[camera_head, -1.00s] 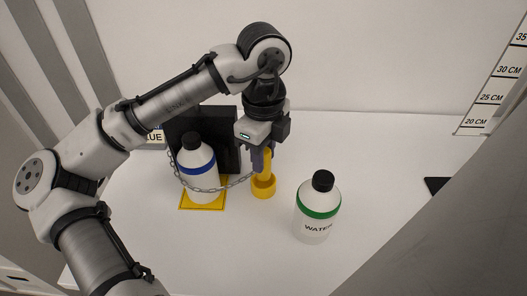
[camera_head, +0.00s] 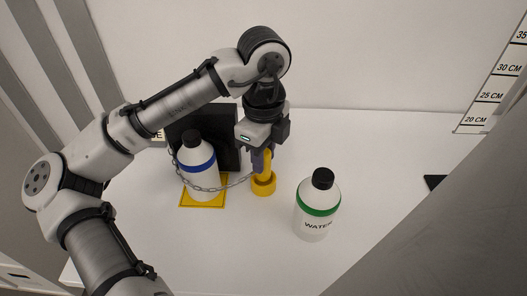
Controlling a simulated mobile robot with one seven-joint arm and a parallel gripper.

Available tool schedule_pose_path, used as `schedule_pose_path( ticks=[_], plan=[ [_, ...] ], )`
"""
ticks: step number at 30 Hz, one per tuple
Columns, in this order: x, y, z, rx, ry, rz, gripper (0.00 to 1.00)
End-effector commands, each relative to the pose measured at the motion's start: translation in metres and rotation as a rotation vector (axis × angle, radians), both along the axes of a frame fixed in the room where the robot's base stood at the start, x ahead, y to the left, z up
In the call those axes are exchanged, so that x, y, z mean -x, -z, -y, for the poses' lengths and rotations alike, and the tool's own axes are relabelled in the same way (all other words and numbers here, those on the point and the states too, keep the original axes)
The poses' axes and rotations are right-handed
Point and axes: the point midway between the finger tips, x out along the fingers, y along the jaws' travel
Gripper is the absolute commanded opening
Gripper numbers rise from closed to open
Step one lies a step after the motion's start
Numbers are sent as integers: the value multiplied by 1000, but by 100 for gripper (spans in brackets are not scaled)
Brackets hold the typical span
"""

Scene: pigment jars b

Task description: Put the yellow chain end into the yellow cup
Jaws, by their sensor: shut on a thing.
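The yellow chain end (camera_head: 265,160) is an upright yellow rod held in my gripper (camera_head: 262,164), which is shut on it. Its lower part meets the opening of the yellow cup (camera_head: 264,188), a short round cup on the white table. How deep the rod sits inside the cup is hard to tell. A grey chain (camera_head: 222,187) runs from the rod leftward, sagging across the front of a white bottle with a blue band (camera_head: 197,167). The chain's far end goes up on the left toward a black panel (camera_head: 224,135).
The blue-banded bottle stands on a yellow square mat (camera_head: 215,201). A white bottle with a green band marked WATER (camera_head: 318,209) stands right of the cup. A height scale (camera_head: 490,97) is at the far right.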

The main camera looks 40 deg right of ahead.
Motion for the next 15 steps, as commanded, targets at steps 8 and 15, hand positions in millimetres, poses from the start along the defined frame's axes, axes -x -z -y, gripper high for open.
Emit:
schedule_pose_path(
  ticks=[8,15],
  plan=[
    [0,8,0,0,0,0,1],
    [0,14,0,0,1,0,1]
  ],
)
